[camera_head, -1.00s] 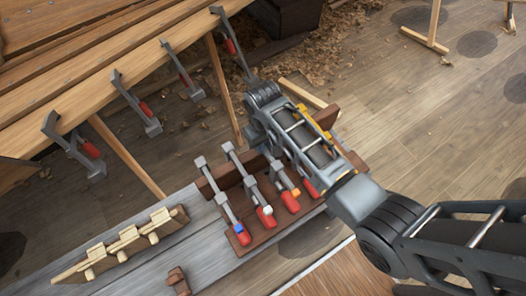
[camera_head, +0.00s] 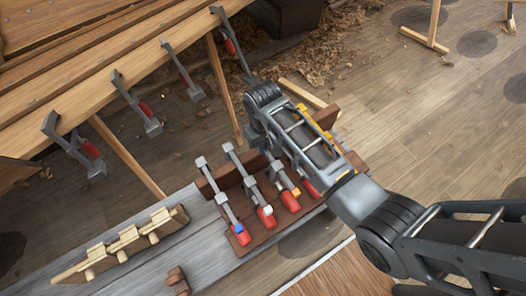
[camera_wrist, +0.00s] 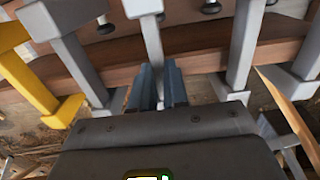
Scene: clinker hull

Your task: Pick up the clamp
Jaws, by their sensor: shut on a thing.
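Several grey bar clamps with red handles stand leaning in a brown wooden rack (camera_head: 262,232). One has a blue mark (camera_head: 222,197), one a white mark (camera_head: 250,186) and one an orange mark (camera_head: 283,184). Another, partly behind my arm, shows its red handle. A yellow clamp (camera_wrist: 30,75) is at the left in the wrist view. My gripper (camera_wrist: 158,80) has its blue-grey fingers closed around the bar of a grey clamp (camera_wrist: 151,38). The clamp is still among its neighbours at the rack. In the head view my arm hides most of the gripper and this clamp.
More clamps (camera_head: 138,104) hang along the wooden hull planks (camera_head: 110,60) at upper left. A pale wooden block piece (camera_head: 125,245) lies on the grey bench (camera_head: 190,235). Neighbouring clamps (camera_wrist: 243,45) stand close on both sides of my gripper. Floor at right is mostly clear.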

